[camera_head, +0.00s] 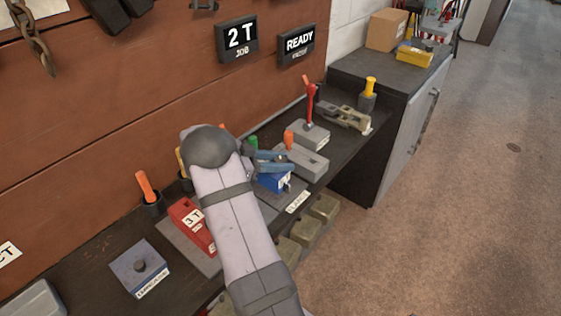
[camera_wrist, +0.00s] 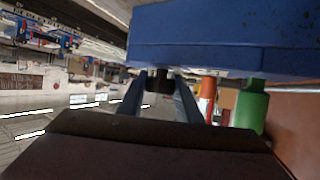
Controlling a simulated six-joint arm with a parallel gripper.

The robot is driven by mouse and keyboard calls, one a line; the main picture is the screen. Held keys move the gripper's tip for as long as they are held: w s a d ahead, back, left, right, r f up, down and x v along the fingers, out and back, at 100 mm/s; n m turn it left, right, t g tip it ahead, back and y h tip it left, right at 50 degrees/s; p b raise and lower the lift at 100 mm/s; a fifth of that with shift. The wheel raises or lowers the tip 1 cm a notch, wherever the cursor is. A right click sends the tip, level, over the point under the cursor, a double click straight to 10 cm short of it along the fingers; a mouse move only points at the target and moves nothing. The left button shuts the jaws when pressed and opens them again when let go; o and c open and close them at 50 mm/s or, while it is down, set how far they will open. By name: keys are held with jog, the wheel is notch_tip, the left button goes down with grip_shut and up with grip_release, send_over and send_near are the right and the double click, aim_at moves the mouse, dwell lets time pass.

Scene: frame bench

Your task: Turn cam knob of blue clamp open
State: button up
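The blue clamp (camera_head: 273,182) stands on a grey plate on the bench, partly hidden by my arm. Its blue body (camera_wrist: 225,40) fills the upper part of the wrist view. The dark cam knob (camera_wrist: 159,83) sticks out from the clamp's face. My gripper (camera_wrist: 161,78) has one finger on each side of the knob, and the knob appears to fill the gap between the fingertips. In the head view my gripper (camera_head: 277,160) is at the top of the blue clamp.
A red clamp (camera_head: 190,220) stands left of my arm, with a blue-grey block (camera_head: 139,268) farther left. A grey clamp (camera_head: 302,160) with an orange handle is close on the right. A green handle (camera_wrist: 250,106) rises beside the blue clamp. A red lever (camera_head: 311,103) stands farther back.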

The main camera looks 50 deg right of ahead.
jog(key=shift+f+n+t+h+b, duration=0.3)
jog(key=shift+n+b, duration=0.1)
jog(key=shift+b, duration=1.2)
jog(key=t+b, duration=0.1)
jog(key=b, duration=0.2)
jog(key=shift+f+n, duration=0.1)
jog(key=shift+n, duration=0.3)
jog(key=n+t+h+b, duration=0.1)
jog(key=n+t+b, duration=0.1)
jog(key=b, duration=0.5)
jog(key=n+t+b, duration=0.3)
jog(key=t+b, duration=0.1)
jog(key=b, duration=0.5)
jog(key=shift+s, duration=0.1)
jog(key=n+t+b, duration=0.1)
jog(key=b, duration=0.1)
jog(key=n+t+b, duration=0.1)
jog(key=t+b, duration=0.1)
jog(key=shift+r+n+y, duration=0.3)
jog(key=shift+r+n, duration=0.1)
jog(key=shift+r, duration=0.1)
jog(key=o, duration=1)
jog(key=shift+o, duration=0.2)
jog(key=shift+a, duration=0.1)
